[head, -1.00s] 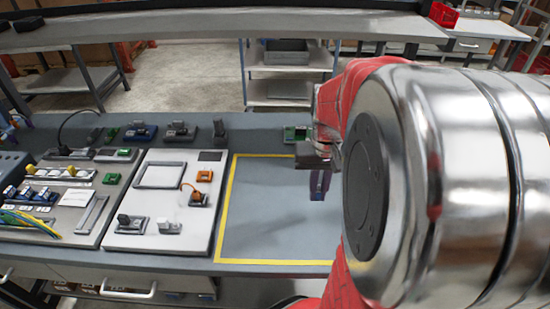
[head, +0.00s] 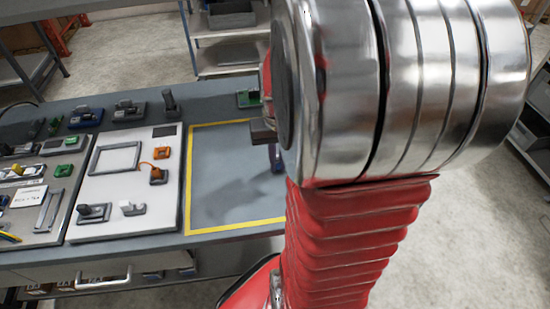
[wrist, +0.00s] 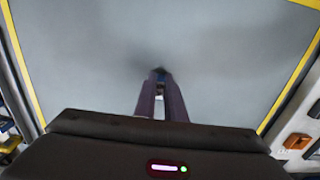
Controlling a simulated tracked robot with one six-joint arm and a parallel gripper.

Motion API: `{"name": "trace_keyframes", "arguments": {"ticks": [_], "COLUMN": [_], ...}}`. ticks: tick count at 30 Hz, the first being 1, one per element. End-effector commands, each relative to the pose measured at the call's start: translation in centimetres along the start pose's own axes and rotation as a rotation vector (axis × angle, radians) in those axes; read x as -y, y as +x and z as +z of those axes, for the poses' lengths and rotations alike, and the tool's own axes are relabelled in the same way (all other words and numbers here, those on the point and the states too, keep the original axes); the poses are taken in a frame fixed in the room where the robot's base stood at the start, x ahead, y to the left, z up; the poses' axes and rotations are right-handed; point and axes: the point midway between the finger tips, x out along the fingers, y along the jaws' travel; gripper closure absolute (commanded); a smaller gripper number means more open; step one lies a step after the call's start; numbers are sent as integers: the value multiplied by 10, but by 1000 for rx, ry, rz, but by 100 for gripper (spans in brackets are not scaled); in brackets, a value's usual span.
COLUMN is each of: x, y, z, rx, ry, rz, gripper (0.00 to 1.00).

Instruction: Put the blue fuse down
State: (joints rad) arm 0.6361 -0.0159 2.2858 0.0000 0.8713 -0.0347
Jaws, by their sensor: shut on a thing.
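My gripper (wrist: 160,92) points down at the grey area framed by yellow tape (head: 225,170). In the head view its dark fingers (head: 275,158) show just left of my arm, over the right part of that area. The fingers are shut on the blue fuse (wrist: 160,74); only a small blue bit shows at the fingertips in the wrist view. The rest of the fuse is hidden by the fingers. A dark shadow lies on the surface close around the fingertips. I cannot tell whether the fuse touches the surface.
Left of the taped area is a white panel (head: 88,222) with an orange block (head: 162,153) and grey holders. A green part (head: 248,98) sits at the back near my gripper. The taped surface is otherwise bare. My arm hides its right side.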

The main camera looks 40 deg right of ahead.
Motion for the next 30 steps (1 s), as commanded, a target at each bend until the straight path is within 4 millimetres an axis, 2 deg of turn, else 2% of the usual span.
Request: {"name": "trace_keyframes", "arguments": {"ticks": [5, 6, 14, 23, 30], "x": [0, 0, 0, 0, 0], "y": [2, 2, 2, 0, -23], "z": [0, 0, 0, 0, -1], "rx": [1, 1, 0, -1, -4], "ry": [0, 0, 0, 0, 0], "rz": [0, 0, 0, 0, 0], "gripper": [100, 89, 72, 72, 72]}}
